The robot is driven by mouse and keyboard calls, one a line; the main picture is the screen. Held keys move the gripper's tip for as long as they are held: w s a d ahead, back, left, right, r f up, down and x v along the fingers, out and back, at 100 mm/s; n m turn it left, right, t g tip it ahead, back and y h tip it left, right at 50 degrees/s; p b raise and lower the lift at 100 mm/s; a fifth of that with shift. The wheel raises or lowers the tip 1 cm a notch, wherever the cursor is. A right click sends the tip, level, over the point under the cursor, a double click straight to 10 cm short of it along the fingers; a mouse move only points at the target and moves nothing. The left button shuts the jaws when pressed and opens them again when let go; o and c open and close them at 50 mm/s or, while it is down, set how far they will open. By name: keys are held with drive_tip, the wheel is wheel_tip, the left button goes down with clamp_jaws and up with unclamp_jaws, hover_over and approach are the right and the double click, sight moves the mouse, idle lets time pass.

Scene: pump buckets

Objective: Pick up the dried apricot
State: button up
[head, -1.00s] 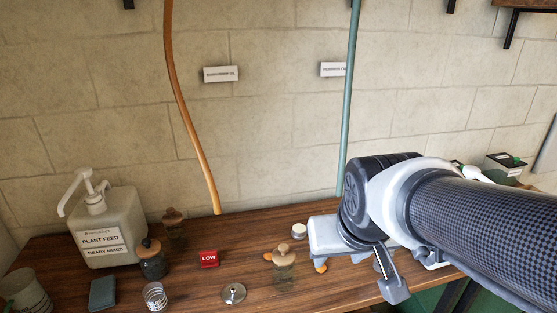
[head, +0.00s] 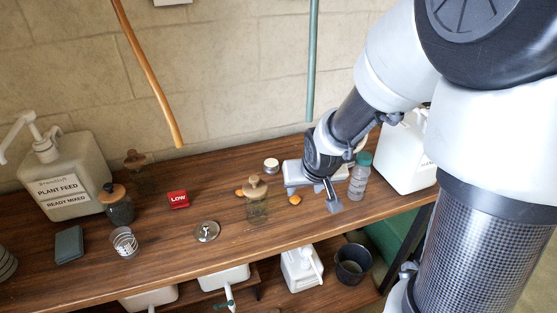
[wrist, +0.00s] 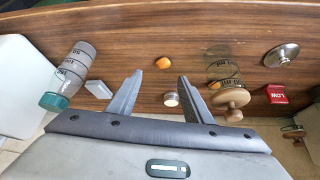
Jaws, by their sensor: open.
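A small orange dried apricot (head: 295,200) lies on the wooden bench, right of a cork-topped glass jar (head: 257,205). In the wrist view the apricot (wrist: 162,62) lies just beyond and between my fingertips, apart from them. A second orange piece (head: 239,192) shows left of the jar in the head view; in the wrist view an orange piece (wrist: 214,85) shows beside or through the jar's glass. My gripper (wrist: 160,75) is open and empty, its two fingers spread. In the head view my gripper (head: 312,194) is low near the bench, just right of the apricot.
A green-capped bottle (head: 360,176) stands close right of my gripper. A small pale-lidded tin (head: 271,165) sits behind the apricot. A metal disc (head: 207,231), red LOW block (head: 178,199) and plant feed bottle (head: 65,180) are left. The bench front near the apricot is clear.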

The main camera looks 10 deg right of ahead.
sight(296, 198)
drive_tip(key=b+x, duration=0.1)
drive_tip(key=x, duration=0.3)
drive_tip(key=shift+w+f, duration=0.2)
drive_tip(key=shift+f, duration=0.15)
drive_tip(key=b+x, duration=0.2)
drive_tip(key=x, duration=0.1)
drive_tip(key=a+x, duration=0.1)
drive_tip(key=x, duration=0.1)
drive_tip(key=shift+w+b, duration=0.2)
drive_tip(key=shift+b, duration=0.2)
drive_tip(key=shift+d, duration=0.1)
drive_tip(key=c, duration=1.1)
